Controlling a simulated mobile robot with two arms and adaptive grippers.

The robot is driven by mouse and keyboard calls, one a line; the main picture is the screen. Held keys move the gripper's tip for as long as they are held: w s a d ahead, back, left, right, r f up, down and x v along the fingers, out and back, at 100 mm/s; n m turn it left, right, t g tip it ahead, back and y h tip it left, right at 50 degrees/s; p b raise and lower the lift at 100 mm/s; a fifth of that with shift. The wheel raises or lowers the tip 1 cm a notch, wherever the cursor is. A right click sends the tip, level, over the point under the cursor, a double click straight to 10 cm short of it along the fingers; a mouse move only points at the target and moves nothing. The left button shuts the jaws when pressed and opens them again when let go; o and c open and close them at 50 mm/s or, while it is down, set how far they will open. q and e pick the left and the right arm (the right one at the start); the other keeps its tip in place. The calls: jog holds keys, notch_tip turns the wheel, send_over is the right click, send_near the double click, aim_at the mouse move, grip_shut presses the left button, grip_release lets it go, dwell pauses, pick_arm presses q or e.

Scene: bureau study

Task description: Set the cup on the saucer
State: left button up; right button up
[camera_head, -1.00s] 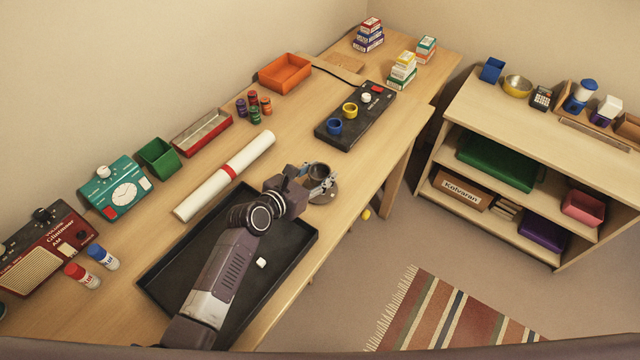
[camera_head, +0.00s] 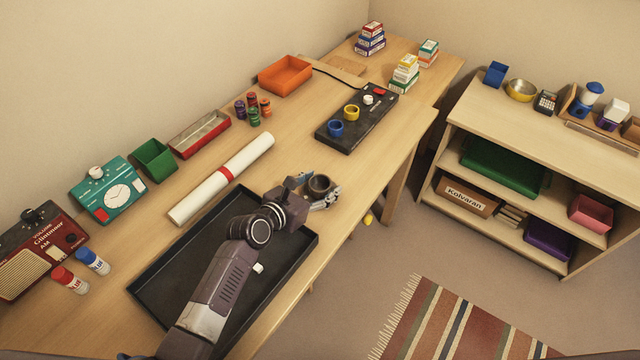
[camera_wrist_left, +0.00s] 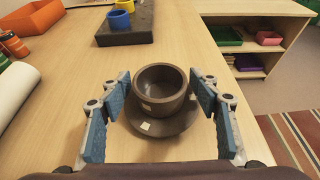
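The brown cup (camera_wrist_left: 162,88) is upright over the brown saucer (camera_wrist_left: 164,128) in the left wrist view. It appears to rest on the saucer, set toward its far side, though the contact is hidden. My left gripper (camera_wrist_left: 161,100) is open, with blue finger pads on either side of the cup and small gaps between. In the head view the cup (camera_head: 320,186) is by my left gripper (camera_head: 313,192), just beyond the black tray's far right corner. The saucer is mostly hidden there. My right gripper is out of view.
The black tray (camera_head: 160,297) lies under my left arm, with a small white piece (camera_head: 258,268) in it. A white roll with a red band (camera_head: 240,165) is to the left. A dark board with colored rings (camera_head: 348,140) stands beyond. The desk's front edge is close at right.

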pick_arm(q)
jog(key=shift+r, duration=0.1)
jog(key=shift+r, duration=0.25)
jog(key=shift+s+a, duration=0.2)
jog(key=shift+s, duration=0.05)
jog(key=p+v, duration=0.1)
jog(key=v, duration=1)
jog(key=shift+s+a, duration=0.1)
jog(key=shift+s, duration=0.05)
